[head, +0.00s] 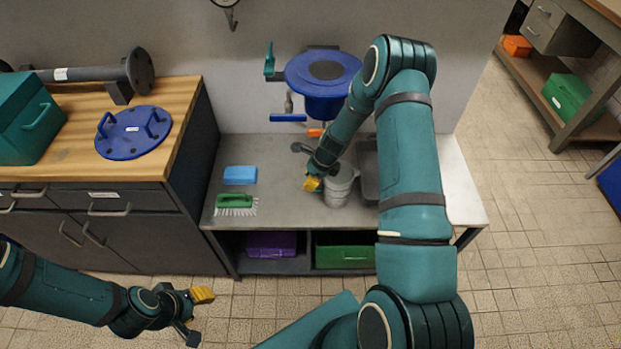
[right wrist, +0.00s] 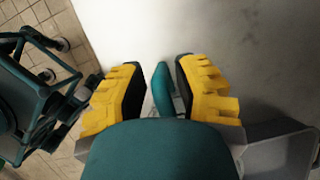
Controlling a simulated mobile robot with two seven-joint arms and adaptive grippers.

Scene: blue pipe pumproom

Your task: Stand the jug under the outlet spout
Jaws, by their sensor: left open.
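The pale grey jug (head: 338,192) stands on the grey worktop in the head view, partly behind my right gripper and forearm. A blue vessel (head: 322,80) hangs on the wall behind it. An orange part (head: 316,132) shows below the vessel; I cannot tell if it is the outlet spout. My right gripper (head: 307,167) is beside the jug's left side. In the right wrist view its yellow fingers (right wrist: 161,95) are apart, with a slim teal piece (right wrist: 163,90) between them that I cannot identify. My left gripper (head: 197,315) is open and empty, low in front of the cabinets.
A blue sponge (head: 240,175) and a green brush (head: 236,203) lie left on the worktop (head: 275,200). A basin (head: 369,170) is right of the jug. A wooden bench (head: 75,155) at left carries a blue flange (head: 133,133) and teal box (head: 28,122). Bins sit below.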

